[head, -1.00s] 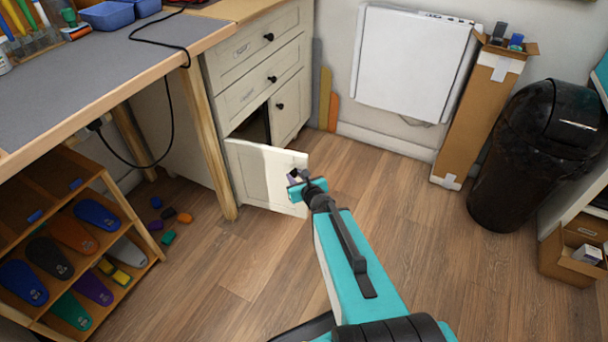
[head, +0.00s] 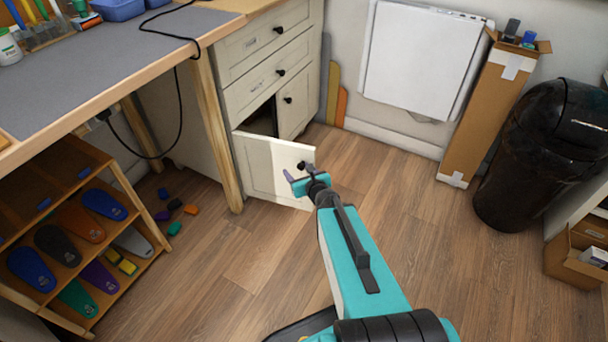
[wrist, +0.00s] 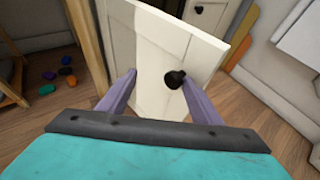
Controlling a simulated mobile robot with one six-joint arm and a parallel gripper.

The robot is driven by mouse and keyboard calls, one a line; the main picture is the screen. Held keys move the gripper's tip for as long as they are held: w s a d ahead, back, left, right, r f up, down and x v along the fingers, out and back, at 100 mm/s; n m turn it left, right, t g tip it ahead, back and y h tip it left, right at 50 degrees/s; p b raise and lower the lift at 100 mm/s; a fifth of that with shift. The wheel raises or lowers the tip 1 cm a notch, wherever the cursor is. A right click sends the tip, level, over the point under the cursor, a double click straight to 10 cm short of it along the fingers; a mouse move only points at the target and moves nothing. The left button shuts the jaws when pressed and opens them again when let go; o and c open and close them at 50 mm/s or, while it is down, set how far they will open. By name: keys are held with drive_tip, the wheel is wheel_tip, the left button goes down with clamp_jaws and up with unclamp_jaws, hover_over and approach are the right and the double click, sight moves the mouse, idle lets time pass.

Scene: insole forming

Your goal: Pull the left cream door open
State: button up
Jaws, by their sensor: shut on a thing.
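The left cream door (head: 262,168) of the cabinet stands open, swung out from the cabinet front, with a dark gap behind its top edge. It also shows in the wrist view (wrist: 140,60). Its round black knob (head: 301,165) is near its free edge; in the wrist view the knob (wrist: 175,79) lies between my purple fingers, close to the right one. My gripper (head: 303,177) is at the door's outer face, shut on the knob. The exact finger contact is hard to see. My gripper also fills the lower wrist view (wrist: 157,84).
A right-hand cabinet door (head: 293,98) is closed beside the opening, below drawers (head: 262,83). A workbench leg (head: 217,140) stands just left of the door. An insole rack (head: 85,240) is at left; a tall carton (head: 488,115) and black bin (head: 540,150) are at right. The middle floor is clear.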

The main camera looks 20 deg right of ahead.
drive_tip(key=shift+s+a+r+p, duration=0.1)
drive_tip(key=shift+s+a+p, duration=0.05)
drive_tip(key=shift+a+p, duration=0.5)
drive_tip(key=p+v, duration=1.3)
drive_tip(key=p, duration=0.5)
drive_tip(key=shift+s+d+p, duration=0.2)
drive_tip(key=shift+d+p, duration=0.2)
drive_tip(key=shift+d, duration=0.25)
idle(0.6)
